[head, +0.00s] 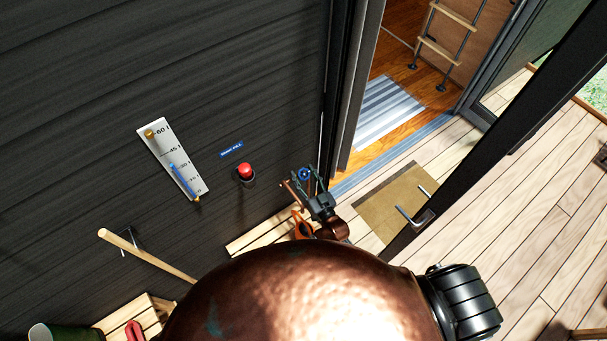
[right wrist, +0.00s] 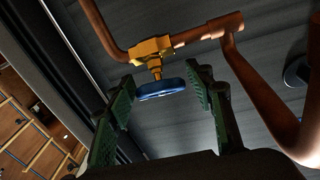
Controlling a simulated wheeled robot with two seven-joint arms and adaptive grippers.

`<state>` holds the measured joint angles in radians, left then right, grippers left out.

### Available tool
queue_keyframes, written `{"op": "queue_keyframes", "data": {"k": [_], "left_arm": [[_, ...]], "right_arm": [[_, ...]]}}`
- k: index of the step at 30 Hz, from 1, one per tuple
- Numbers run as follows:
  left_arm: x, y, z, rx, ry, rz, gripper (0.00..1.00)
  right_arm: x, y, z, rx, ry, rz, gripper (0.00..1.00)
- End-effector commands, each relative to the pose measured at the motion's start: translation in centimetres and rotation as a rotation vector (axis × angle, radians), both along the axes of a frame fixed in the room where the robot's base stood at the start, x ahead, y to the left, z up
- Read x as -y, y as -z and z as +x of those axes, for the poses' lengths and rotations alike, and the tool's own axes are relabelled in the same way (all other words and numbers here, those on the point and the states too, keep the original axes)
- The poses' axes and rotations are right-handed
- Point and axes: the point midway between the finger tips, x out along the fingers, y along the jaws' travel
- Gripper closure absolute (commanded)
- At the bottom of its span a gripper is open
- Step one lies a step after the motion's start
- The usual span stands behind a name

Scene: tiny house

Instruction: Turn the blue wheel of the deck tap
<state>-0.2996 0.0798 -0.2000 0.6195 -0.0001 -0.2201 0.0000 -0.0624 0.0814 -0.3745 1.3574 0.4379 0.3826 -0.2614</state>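The blue wheel (head: 305,173) of the deck tap shows small in the head view, by the dark wall near the doorway. In the right wrist view the blue wheel (right wrist: 160,90) hangs edge-on below a brass valve body (right wrist: 151,50) on a copper pipe (right wrist: 108,30). My right gripper (head: 310,190) is at the tap. In the right wrist view its green-padded fingers (right wrist: 163,80) are open, one on each side of the wheel. Gaps show between wheel and pads, so it is not gripped. My left gripper is not in view.
A red button (head: 245,171) and a white level gauge (head: 172,160) are on the wall, left of the tap. A wooden handle (head: 145,253) stands lower left. A glass door (head: 490,120) stands open at right; a doormat (head: 385,205) lies on the deck.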

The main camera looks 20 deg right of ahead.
Motion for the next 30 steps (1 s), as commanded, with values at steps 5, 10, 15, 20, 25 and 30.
{"op": "queue_keyframes", "data": {"k": [5, 10, 15, 20, 25, 30], "left_arm": [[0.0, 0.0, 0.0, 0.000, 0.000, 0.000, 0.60], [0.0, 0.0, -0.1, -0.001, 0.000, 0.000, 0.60], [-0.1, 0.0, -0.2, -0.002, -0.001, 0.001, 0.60], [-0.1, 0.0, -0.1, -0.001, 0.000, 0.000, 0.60], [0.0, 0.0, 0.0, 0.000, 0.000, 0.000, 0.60], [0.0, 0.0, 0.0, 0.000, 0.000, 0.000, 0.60]], "right_arm": [[0.0, 0.0, 0.0, 0.001, -0.001, -0.001, 0.42], [0.0, -0.1, 0.0, 0.001, -0.001, -0.002, 0.42], [-0.1, -1.0, 0.0, 0.002, 0.000, 0.001, 0.42], [0.0, -3.6, 0.0, 0.004, 0.000, 0.002, 0.42], [0.0, -6.9, 0.0, 0.004, 0.000, 0.002, 0.42], [0.0, -9.2, 0.0, 0.003, 0.000, 0.001, 0.42]]}}
